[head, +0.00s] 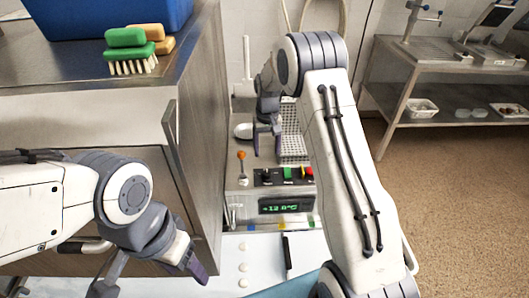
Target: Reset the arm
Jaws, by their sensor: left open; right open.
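My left arm comes in from the left, and my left gripper (150,284) hangs low in front of the metal cabinet, fingers spread and nothing seen between them. Its lower part is cut off by the picture's edge. My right arm rises from the bottom right and bends over at the top. My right gripper (267,146) points down beside the perforated metal basket (293,145), above the machine with the display (287,206). Its fingers are apart and hold nothing that I can see.
A black pen-like object (286,252) lies on the pale surface below. A steel table (450,70) stands at the right; the floor before it is clear.

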